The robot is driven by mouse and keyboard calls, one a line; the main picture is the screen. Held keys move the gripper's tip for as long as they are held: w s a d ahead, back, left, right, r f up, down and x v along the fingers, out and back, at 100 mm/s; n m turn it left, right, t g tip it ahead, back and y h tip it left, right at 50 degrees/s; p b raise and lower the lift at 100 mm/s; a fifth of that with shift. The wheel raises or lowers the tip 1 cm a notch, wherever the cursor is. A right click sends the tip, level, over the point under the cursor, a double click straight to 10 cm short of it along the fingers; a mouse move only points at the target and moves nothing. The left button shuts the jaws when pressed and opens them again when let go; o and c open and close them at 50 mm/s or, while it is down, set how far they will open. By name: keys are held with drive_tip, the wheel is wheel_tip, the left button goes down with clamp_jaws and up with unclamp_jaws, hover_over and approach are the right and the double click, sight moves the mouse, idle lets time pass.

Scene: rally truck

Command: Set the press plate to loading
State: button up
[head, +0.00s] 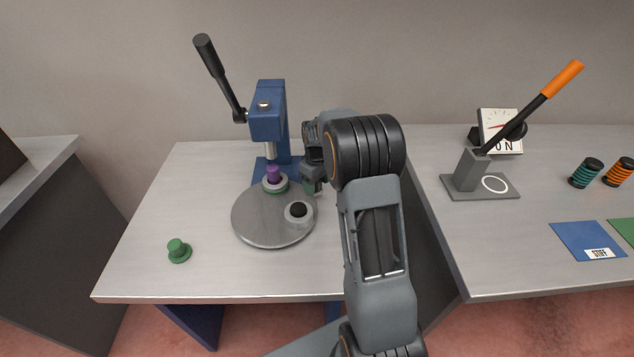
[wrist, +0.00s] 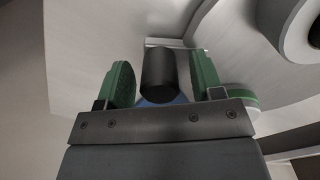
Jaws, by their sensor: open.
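The round grey press plate (head: 265,228) lies on the table below the blue press (head: 268,122). A ring seat with a purple piece (head: 274,173) is at its back, under the press ram. A ring with a black centre (head: 298,210) is at its front right. My gripper (head: 311,186) is low at the plate's right back edge, partly hidden by my arm. In the wrist view its green fingers (wrist: 162,78) are open on both sides of a black cylinder (wrist: 158,72), with visible gaps. The plate's edge (wrist: 232,62) curves past on the right.
The press has a raised black lever (head: 220,78). A green capped piece (head: 179,250) stands at the table's front left. The right table carries an orange-handled lever (head: 535,103), a dial sign (head: 499,130), springs (head: 586,173) and a blue mat (head: 580,238). The front left tabletop is mostly clear.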

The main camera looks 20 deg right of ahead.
drive_tip(key=shift+c, duration=0.4)
clamp_jaws()
drive_tip(key=shift+s, duration=0.1)
